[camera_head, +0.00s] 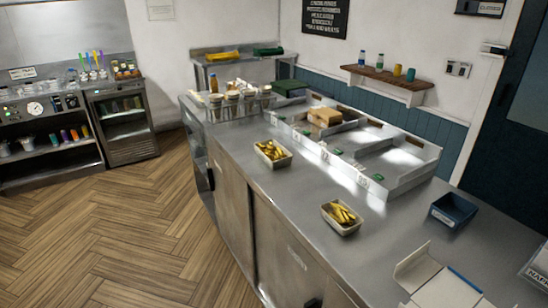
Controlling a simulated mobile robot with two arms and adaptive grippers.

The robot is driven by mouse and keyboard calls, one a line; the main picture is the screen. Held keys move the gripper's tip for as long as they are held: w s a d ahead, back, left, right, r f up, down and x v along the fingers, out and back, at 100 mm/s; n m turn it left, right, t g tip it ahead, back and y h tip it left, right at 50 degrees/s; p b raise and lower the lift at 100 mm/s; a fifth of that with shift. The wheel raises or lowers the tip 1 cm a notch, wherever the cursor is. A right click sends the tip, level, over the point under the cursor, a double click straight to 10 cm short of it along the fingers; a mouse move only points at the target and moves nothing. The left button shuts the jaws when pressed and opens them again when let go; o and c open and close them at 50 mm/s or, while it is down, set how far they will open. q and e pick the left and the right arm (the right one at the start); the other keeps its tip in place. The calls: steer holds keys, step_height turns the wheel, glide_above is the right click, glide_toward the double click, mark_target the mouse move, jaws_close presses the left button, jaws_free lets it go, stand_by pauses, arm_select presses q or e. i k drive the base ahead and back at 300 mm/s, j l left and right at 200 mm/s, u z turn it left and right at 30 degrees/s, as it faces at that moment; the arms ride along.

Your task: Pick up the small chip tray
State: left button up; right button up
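Two pale open trays filled with yellow chips stand upright on the steel counter (300,205). One chip tray (262,161) is farther back, left of the counter's divided section. The other chip tray (336,227) is nearer, close to the counter's left edge. They look nearly the same size in the picture, though the nearer one may be the smaller; I cannot tell for certain. Neither of my grippers shows in the head view, and nothing touches either tray.
A steel divided rack (402,180) with a tan block (324,117) lies behind the trays. A dark blue bin (453,211) and an open white carton (440,288) stand to the right. The counter around both trays is mostly clear. Wooden floor lies open at left.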

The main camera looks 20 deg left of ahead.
mark_target(344, 219)
steer(key=j+z, duration=0.3)
steer(key=j, duration=1.1)
steer(key=k, duration=0.05)
